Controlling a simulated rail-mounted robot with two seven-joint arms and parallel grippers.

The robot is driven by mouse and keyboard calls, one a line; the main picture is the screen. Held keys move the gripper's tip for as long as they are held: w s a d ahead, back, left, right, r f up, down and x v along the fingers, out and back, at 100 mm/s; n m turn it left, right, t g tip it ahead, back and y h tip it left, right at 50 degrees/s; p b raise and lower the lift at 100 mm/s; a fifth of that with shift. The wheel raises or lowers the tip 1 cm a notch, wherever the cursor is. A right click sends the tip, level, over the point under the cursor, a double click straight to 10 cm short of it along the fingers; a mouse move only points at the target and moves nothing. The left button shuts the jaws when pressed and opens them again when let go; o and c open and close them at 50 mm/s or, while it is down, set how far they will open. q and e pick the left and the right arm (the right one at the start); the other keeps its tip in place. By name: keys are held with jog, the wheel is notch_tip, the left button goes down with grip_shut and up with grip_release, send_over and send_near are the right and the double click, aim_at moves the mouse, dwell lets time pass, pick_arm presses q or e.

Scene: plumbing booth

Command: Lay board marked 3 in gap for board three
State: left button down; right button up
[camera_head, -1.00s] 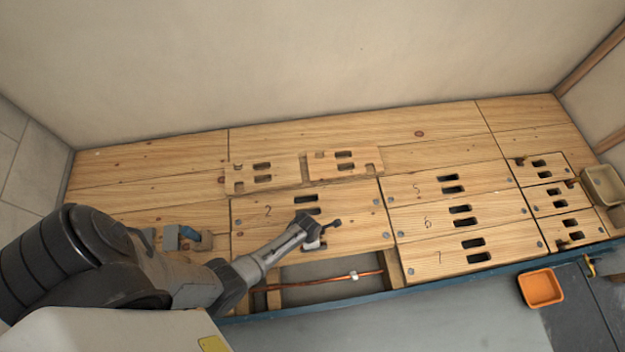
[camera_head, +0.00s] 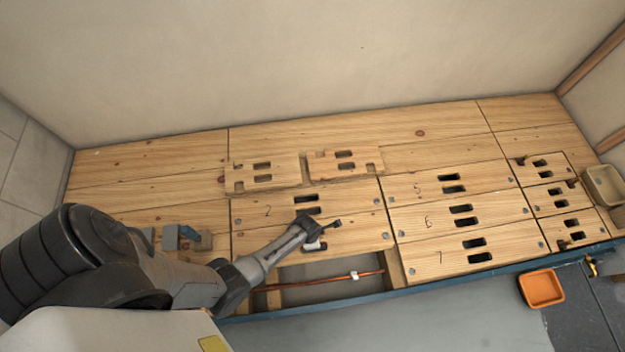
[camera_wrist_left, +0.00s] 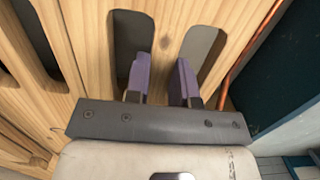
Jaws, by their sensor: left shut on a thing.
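The board in my grip (camera_head: 362,232) is pale wood with a grey screw at its right end. It lies directly in front of the board marked 2 (camera_head: 245,211), along its edge. Its own number is hidden behind my arm, and I cannot tell whether it is fully flush. My left gripper (camera_head: 320,234) is shut on the wooden bar between its two slots. In the left wrist view the purple fingers (camera_wrist_left: 162,80) reach into the slots on either side of the bar (camera_wrist_left: 168,40). My right gripper is not in view.
An open gap with a copper pipe (camera_head: 320,284) lies in front of the held board. Boards 5, 6 and 7 (camera_head: 430,262) lie to the right. Two slotted boards (camera_head: 343,155) lie behind.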

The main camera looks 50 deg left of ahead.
pick_arm(q)
jog(key=shift+w+d, duration=0.1)
jog(key=shift+f, duration=0.15)
dwell(0.6)
jog(key=c, duration=1)
grip_release()
jog(key=shift+o, duration=0.6)
notch_tip(320, 180, up, 14)
jog(key=s+a+p, duration=0.1)
jog(key=p, duration=0.9)
jog(key=shift+s+f, duration=0.15)
jog(key=shift+s, duration=0.1)
